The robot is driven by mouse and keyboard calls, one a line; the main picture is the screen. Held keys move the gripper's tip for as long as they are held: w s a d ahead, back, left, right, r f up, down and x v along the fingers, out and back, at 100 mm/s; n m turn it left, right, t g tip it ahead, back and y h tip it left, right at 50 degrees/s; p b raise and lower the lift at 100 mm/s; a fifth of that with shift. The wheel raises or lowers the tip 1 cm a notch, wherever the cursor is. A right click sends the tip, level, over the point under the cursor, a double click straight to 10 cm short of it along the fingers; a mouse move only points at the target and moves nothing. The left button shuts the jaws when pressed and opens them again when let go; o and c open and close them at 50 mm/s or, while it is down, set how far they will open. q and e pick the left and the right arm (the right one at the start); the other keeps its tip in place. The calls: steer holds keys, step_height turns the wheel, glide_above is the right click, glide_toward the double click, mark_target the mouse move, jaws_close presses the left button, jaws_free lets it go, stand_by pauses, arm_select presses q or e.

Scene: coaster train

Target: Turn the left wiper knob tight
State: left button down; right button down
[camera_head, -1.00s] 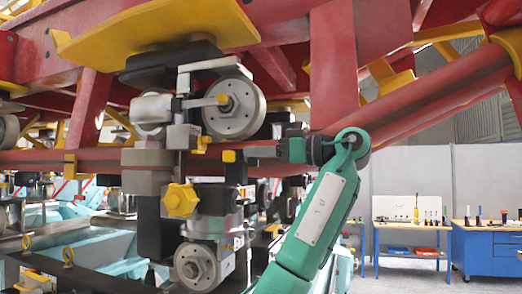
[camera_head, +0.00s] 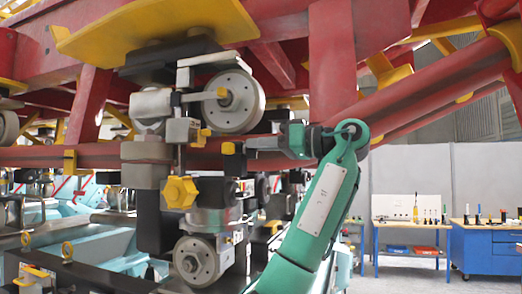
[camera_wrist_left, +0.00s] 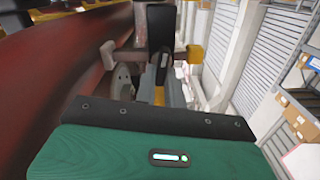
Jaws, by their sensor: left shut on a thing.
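My left gripper (camera_head: 240,150) reaches in level from the right, on the end of my green arm. In the head view its tip meets a small yellow knob (camera_head: 228,148) beside the wheel assembly, and its jaws are shut on it. The jaws cover part of the knob, and its turn angle cannot be told. In the left wrist view the dark gripper end (camera_wrist_left: 160,45) points away from me, with a yellow part just right of it. A larger yellow hex knob (camera_head: 180,192) sits lower left, apart from the gripper. My right gripper is not in view.
An upper wheel (camera_head: 234,101) and a lower wheel (camera_head: 196,261) flank the gripper's tip. A red tube (camera_head: 420,95) runs just above my forearm. A blue workbench (camera_head: 486,245) and a table with tools stand far back right.

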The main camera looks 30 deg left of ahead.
arm_select(q)
steer(key=shift+w+a+f+m+b, duration=0.15)
steer(key=shift+m+b, duration=0.9)
steer(key=shift+m, duration=1.6)
steer(key=shift+w+d+f+m+b, duration=0.15)
steer(key=shift+m+b, duration=0.9)
steer(key=shift+m, duration=1.55)
steer(key=shift+w+a+f+m+b, duration=0.2)
steer(key=shift+m+b, duration=0.85)
steer(key=shift+m, duration=1.9)
steer(key=c, duration=1.5)
jaws_free()
steer(key=shift+f, duration=0.1)
